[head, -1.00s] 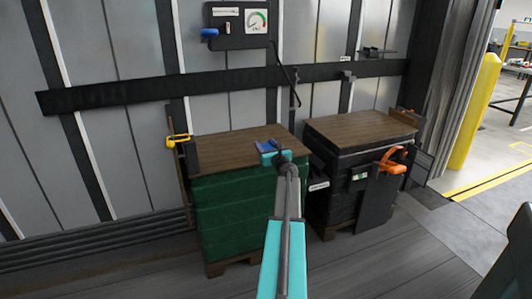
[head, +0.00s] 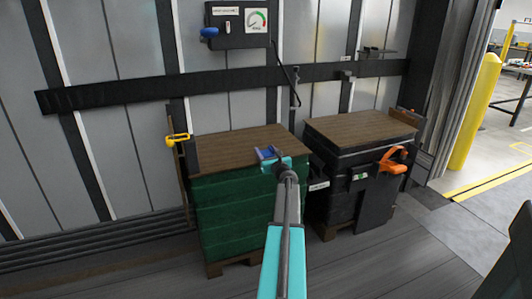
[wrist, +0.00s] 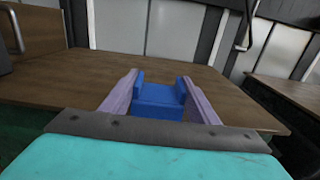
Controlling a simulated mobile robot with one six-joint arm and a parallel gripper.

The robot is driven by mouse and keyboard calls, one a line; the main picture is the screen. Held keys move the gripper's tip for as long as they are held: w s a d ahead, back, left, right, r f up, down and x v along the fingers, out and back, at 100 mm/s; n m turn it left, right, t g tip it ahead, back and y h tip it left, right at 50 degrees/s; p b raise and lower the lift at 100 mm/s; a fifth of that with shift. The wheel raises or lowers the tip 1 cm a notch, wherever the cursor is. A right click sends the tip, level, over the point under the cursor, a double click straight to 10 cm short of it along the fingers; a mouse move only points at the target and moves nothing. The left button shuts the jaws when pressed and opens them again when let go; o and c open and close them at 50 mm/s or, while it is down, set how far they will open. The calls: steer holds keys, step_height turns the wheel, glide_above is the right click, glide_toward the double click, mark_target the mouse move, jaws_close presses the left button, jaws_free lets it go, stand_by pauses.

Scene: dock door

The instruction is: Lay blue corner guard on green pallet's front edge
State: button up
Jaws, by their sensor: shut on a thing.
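The blue corner guard (head: 266,153) is held by my gripper (head: 271,158) at the front right part of the top of the green pallet (head: 238,220). The pallet has dark green sides and a brown wooden top. In the wrist view the guard (wrist: 158,105) sits between the two purple fingers of my gripper (wrist: 158,88), which is shut on it. The guard shows a flat face and a raised far part. Its underside is hidden, so I cannot tell whether it touches the edge.
A black pallet load (head: 345,175) with a wooden top and an orange tool (head: 393,160) stands close on the right. A yellow handle (head: 178,140) is at the left. A control box (head: 237,27) hangs behind. A yellow post (head: 474,110) stands far right.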

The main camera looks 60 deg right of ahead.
steer(key=shift+f+b, duration=0.4)
steer(key=shift+f, duration=0.1)
steer(key=o, duration=1)
steer(key=shift+o, duration=0.2)
steer(key=shift+r, duration=0.2)
steer(key=shift+r+p, duration=0.45)
steer(key=shift+p, duration=0.15)
steer(key=shift+s+r, duration=0.1)
steer(key=v, duration=1.2)
